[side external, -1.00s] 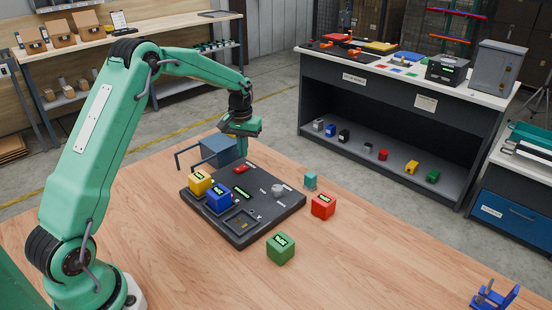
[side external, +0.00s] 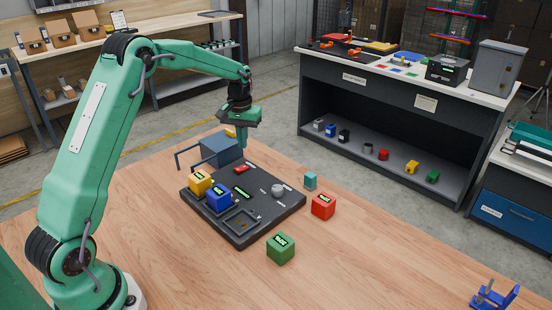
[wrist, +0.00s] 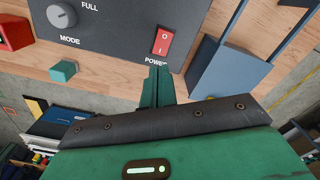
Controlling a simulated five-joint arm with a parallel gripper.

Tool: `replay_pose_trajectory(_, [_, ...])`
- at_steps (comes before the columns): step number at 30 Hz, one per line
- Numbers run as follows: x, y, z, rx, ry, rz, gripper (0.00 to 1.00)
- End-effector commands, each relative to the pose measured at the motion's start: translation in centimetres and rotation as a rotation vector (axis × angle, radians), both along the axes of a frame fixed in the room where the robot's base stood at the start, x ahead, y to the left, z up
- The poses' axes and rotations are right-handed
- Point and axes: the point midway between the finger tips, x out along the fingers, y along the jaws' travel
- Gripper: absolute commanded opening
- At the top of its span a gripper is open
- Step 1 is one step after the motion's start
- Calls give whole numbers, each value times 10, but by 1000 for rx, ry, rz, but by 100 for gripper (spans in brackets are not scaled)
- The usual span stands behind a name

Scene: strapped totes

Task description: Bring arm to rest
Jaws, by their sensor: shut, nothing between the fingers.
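My gripper (side external: 243,134) hangs in the air over the back part of the wooden table, above the far edge of the black panel. Its fingers are closed together and hold nothing; the wrist view shows the green fingers (wrist: 158,84) side by side. The black panel (side external: 262,217) lies flat on the table. The wrist view shows a red power switch (wrist: 165,43) and the mode knob (wrist: 62,15) close to the fingers.
A blue-grey box with handles (side external: 221,149) stands behind the panel. A red cube (side external: 323,206), a green cube (side external: 281,248) and a small teal block (side external: 310,181) sit to the right. A blue fixture (side external: 495,296) stands at the front right. The table's right side is mostly clear.

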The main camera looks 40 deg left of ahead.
Motion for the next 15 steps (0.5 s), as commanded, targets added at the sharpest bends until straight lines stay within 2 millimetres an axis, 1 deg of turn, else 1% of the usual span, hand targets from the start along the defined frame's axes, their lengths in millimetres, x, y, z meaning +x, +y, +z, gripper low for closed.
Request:
replay_pose_trajectory(5, [-4, -6, 11, 4, -14, -14, 0])
replay_pose_trajectory(8, [-10, -13, 24, 9, -27, -29, 0])
replay_pose_trajectory(11, [-18, -23, 41, 15, -48, -52, 0])
replay_pose_trajectory(15, [-34, -39, 66, 26, -82, -89, 0])
